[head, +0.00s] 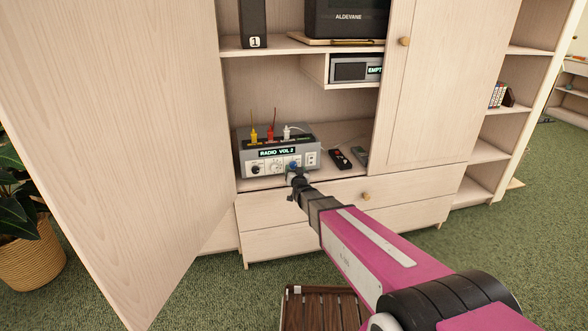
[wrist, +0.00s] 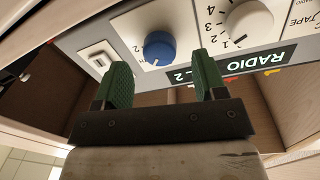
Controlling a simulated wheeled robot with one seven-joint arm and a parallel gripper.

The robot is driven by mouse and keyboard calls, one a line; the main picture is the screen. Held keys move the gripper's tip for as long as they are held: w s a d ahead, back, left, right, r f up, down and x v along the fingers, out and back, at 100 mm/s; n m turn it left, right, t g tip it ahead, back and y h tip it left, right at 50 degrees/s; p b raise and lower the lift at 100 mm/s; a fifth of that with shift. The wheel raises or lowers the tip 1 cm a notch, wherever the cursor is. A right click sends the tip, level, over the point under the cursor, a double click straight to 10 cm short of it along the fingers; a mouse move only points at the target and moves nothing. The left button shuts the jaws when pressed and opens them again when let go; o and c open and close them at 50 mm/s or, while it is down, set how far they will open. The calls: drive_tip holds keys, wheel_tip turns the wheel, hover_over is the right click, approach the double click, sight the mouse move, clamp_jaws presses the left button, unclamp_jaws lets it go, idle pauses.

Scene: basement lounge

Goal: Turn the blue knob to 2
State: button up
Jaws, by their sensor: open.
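The blue knob (wrist: 158,48) is on the front panel of a grey radio unit (head: 246,158) on a cabinet shelf. In the head view the blue knob (head: 293,164) is small and partly behind my gripper (head: 296,177). The wrist view shows the panel upside down. There my gripper (wrist: 163,78) is open, its two green fingers on either side of the knob's line and short of it, apparently not touching. A white mark shows on the knob's edge; its setting is not readable. The lit display reads "RADIO VOL 2".
A white knob (wrist: 249,24) with a number scale sits beside the blue one, and a white switch (wrist: 97,57) is on the other side. Coloured plugs (head: 270,134) stand on the unit. A remote (head: 341,158) lies to its right. The open cabinet door (head: 120,130) stands left.

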sight(293, 165)
drive_tip(key=shift+x, duration=1.4)
drive_tip(key=shift+c, duration=0.4)
drive_tip(key=c, duration=0.9)
drive_tip(key=shift+o, duration=0.3)
drive_tip(key=shift+m, duration=0.4)
drive_tip(key=m, duration=0.3)
drive_tip(key=shift+m, duration=0.3)
drive_tip(key=shift+m+g, duration=0.3)
drive_tip(key=shift+m, duration=1.8)
